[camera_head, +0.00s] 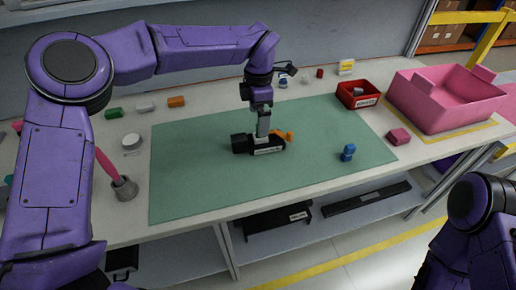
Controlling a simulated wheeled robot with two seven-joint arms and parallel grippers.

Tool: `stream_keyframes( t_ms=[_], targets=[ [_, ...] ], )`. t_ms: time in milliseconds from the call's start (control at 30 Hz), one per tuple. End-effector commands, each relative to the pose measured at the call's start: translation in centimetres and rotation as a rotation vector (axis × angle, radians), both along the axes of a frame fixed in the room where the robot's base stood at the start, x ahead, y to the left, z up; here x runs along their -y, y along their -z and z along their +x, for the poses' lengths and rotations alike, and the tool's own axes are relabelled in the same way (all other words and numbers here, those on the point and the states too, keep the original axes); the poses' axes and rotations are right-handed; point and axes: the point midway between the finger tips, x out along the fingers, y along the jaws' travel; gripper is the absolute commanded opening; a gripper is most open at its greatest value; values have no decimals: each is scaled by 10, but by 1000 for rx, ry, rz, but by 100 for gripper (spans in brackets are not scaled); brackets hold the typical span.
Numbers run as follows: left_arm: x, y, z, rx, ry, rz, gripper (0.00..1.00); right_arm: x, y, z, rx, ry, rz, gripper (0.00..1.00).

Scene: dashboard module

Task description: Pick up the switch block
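A black block with a white label (268,151), which I take to be the switch block, lies on the green mat (190,185) near its middle. An orange piece (286,134) shows at its right end, and a darker square part (239,143) is at its left end. My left gripper (263,134) points straight down onto the block from above. Its fingertips are at the block, but I cannot tell whether they are closed on it. My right arm shows at the lower right, with its gripper out of view.
A small blue object (348,153) stands on the mat's right part. A red bin (358,94), a pink crate (448,98) and a pink block (399,136) are to the right. A grey holder (124,190) stands at the left. The mat's front left is clear.

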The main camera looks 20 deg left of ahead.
Motion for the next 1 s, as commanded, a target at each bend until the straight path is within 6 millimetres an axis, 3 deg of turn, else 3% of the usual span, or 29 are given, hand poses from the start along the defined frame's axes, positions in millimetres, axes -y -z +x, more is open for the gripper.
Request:
stream_keyframes(
  t_ms=[533,800,867,1000],
  targets=[
    [-5,85,1,-4,-1,0,100,0,-18,0,0,0,0,43],
    [-5,92,2,0,-1,-1,100,0,-18,0,0,0,0,43],
    [-5,92,2,-1,-1,-1,84,0,-18,0,0,0,0,43],
    [-5,92,2,0,-1,-1,38,0,-18,0,0,0,0,43]
  ],
)
